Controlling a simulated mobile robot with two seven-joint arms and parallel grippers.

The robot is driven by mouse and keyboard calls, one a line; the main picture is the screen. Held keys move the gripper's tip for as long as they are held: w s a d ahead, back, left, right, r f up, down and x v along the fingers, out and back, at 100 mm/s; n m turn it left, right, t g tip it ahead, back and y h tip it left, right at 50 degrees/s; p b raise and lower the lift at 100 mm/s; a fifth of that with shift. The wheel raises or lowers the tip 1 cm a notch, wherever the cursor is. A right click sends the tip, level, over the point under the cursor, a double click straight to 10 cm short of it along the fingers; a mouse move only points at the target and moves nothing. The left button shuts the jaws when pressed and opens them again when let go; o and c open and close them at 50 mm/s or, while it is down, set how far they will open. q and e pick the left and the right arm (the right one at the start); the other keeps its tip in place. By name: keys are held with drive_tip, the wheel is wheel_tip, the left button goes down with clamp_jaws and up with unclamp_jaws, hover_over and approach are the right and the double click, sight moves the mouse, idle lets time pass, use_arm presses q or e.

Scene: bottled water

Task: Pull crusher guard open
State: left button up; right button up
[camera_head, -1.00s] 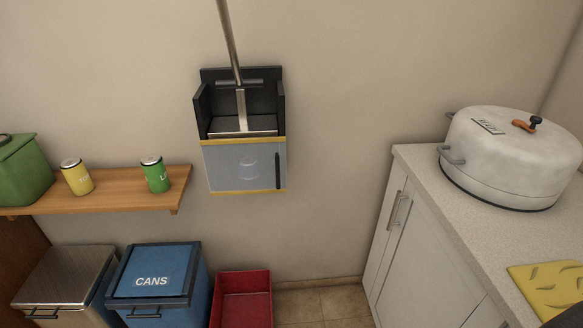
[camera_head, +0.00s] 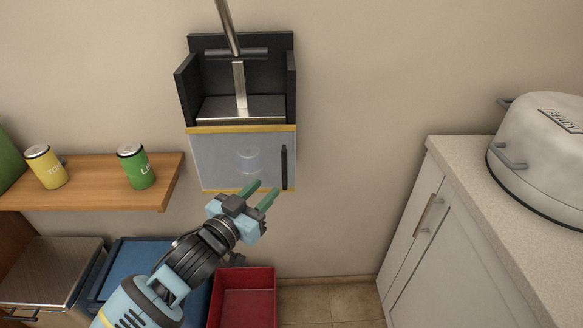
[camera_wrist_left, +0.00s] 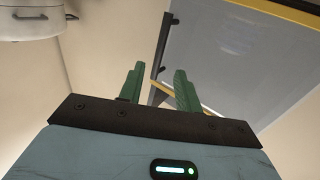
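The can crusher (camera_head: 243,58) hangs on the wall, a black frame with a metal lever. Its guard (camera_head: 222,158) is a clear, yellow-edged panel across the lower front and looks closed. A dark vertical handle (camera_head: 284,167) is on the guard's right side; the handle also shows in the left wrist view (camera_wrist_left: 161,50). My left gripper (camera_head: 263,190) is open and empty, just below and left of the handle, fingers pointing up towards it. In the left wrist view its green fingers (camera_wrist_left: 158,85) are apart, with the handle beyond them. My right gripper is not in view.
A shelf (camera_head: 110,198) at left holds a yellow can (camera_head: 46,168) and a green can (camera_head: 136,168). Below are a blue bin (camera_head: 130,262), a metal-lidded bin (camera_head: 50,265) and a red box (camera_head: 246,287). A counter (camera_head: 462,167) with a white pot (camera_head: 545,140) stands at right.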

sight(283, 171)
use_arm(q)
drive_tip(key=shift+x, duration=3.75)
drive_tip(key=shift+r, duration=0.1)
drive_tip(key=shift+c, duration=0.4)
clamp_jaws()
